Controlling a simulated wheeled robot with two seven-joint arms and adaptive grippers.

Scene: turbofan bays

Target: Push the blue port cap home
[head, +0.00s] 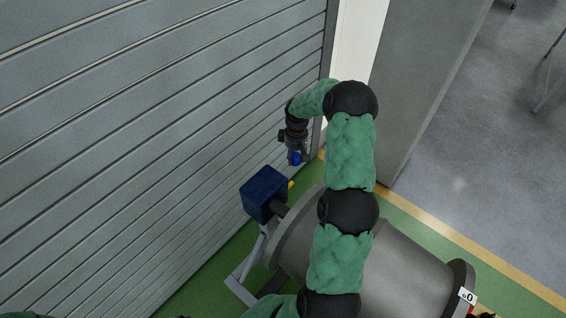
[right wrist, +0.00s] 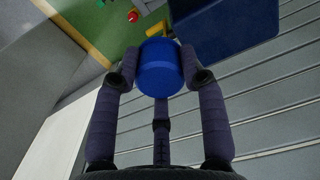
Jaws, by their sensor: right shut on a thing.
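The blue port cap (right wrist: 160,68) is a short round cylinder between the fingers of my right gripper (right wrist: 162,78) in the right wrist view. The right gripper is shut on it. In the head view my right gripper (head: 297,155) points down, and a bit of the blue cap (head: 295,158) shows between its fingers. The cap is in the air, above and to the right of a dark blue box (head: 263,194). The port itself cannot be made out. My left gripper is not in view.
The blue box sits beside a large grey engine drum (head: 400,262) on a grey stand (head: 243,284). A slatted grey shutter wall (head: 150,130) rises at left. A grey panel (head: 415,85) stands behind my arm. The right wrist view shows a red knob (right wrist: 132,16) and a yellow part (right wrist: 156,29).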

